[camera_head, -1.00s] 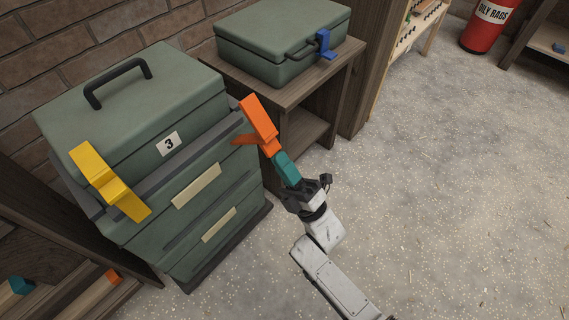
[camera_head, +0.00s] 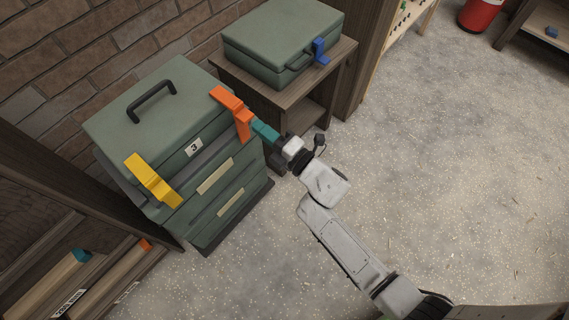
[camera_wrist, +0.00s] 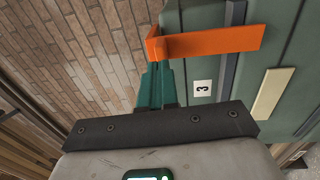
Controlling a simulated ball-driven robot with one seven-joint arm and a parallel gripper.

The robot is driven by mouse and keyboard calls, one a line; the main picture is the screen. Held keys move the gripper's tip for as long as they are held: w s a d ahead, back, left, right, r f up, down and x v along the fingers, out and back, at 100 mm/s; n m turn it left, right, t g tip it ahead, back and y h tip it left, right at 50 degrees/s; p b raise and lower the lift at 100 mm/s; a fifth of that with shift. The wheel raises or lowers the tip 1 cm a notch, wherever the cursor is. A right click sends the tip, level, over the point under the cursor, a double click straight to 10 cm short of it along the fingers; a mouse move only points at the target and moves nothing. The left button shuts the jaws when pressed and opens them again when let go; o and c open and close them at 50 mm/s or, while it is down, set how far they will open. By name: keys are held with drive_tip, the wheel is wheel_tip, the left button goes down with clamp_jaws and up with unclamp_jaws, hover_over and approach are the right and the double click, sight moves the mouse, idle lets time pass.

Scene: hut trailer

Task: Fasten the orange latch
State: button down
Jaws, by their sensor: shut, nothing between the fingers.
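The orange latch (camera_head: 232,105) is at the right front corner of the green case (camera_head: 140,108) marked 3. One part lies over the lid's edge and the other runs down the front, much like the yellow latch (camera_head: 153,180) on the left. In the wrist view the orange latch (camera_wrist: 212,41) spans across the dark ledge, with its bent end at the lid's top edge. My gripper (camera_head: 258,127), with teal fingers, is shut and empty at the latch's right side. In the wrist view my gripper (camera_wrist: 156,82) is just below the bent end; I cannot tell if they touch.
A second green case (camera_head: 283,40) with a blue latch (camera_head: 319,51) sits on a wooden stand (camera_head: 298,88) behind. A brick wall (camera_head: 115,40) backs the cases. A wooden shelf (camera_head: 75,270) is at lower left. The floor (camera_head: 440,170) on the right is open.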

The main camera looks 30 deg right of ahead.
drive_tip(key=shift+w+a+r+p, duration=0.2)
drive_tip(key=shift+w+r+p, duration=0.2)
drive_tip(key=shift+w, duration=0.1)
drive_tip(key=shift+w+a+r+p, duration=0.15)
drive_tip(key=shift+w+r+p, duration=0.1)
drive_tip(key=shift+w+p, duration=0.2)
drive_tip(key=shift+w+r, duration=0.15)
